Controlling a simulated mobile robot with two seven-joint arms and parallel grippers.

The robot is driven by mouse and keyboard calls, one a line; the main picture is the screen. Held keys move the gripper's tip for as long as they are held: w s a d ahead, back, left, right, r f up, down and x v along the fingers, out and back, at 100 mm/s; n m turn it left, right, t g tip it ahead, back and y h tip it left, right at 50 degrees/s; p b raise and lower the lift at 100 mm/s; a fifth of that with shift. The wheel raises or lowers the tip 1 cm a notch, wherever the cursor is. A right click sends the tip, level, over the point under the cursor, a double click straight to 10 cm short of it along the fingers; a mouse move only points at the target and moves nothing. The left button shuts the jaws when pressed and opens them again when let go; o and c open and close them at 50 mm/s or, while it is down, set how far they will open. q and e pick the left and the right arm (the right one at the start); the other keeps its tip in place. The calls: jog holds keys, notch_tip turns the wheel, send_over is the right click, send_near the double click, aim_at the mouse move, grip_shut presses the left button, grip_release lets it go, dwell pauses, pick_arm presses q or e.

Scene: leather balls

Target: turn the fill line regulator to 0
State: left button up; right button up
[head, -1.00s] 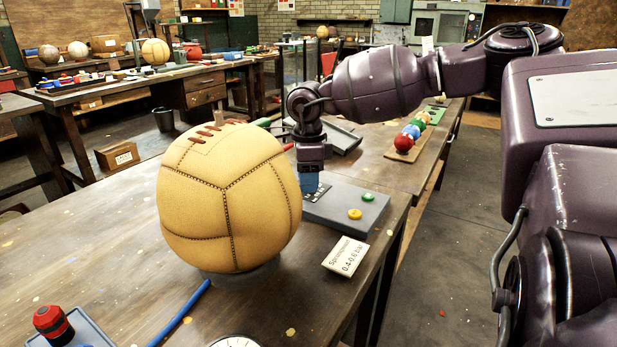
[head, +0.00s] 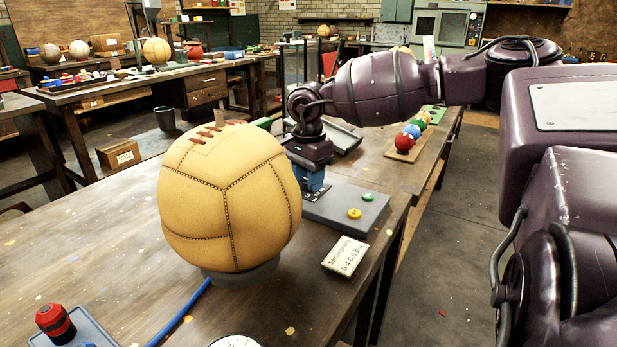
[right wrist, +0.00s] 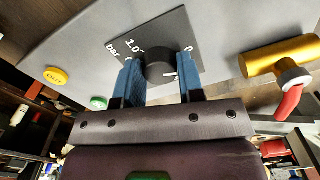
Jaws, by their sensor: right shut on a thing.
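The fill line regulator is a black round knob (right wrist: 160,65) on a dark square dial plate (right wrist: 175,32) with white marks "1.0", "bar" and "0". The plate sits on the grey control box (head: 372,218). My right gripper (right wrist: 161,78) points down at the plate, its blue fingers on either side of the knob and shut on it. In the head view the right gripper (head: 312,184) is just behind the leather ball, and the knob is hidden. The knob's pointer cannot be made out clearly. My left gripper is not in view.
The tan leather ball (head: 230,205) stands on a grey ring close left of my right gripper. The box carries a yellow button (head: 354,213) and a green button (head: 367,197). A brass valve with a red lever (right wrist: 289,100) is near the fingers. A card (head: 345,256) lies in front.

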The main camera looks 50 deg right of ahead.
dwell(0.4)
jog(key=o, duration=0.9)
notch_tip(320, 180, up, 11)
jog(key=shift+f+p, duration=0.1)
jog(key=shift+p, duration=0.45)
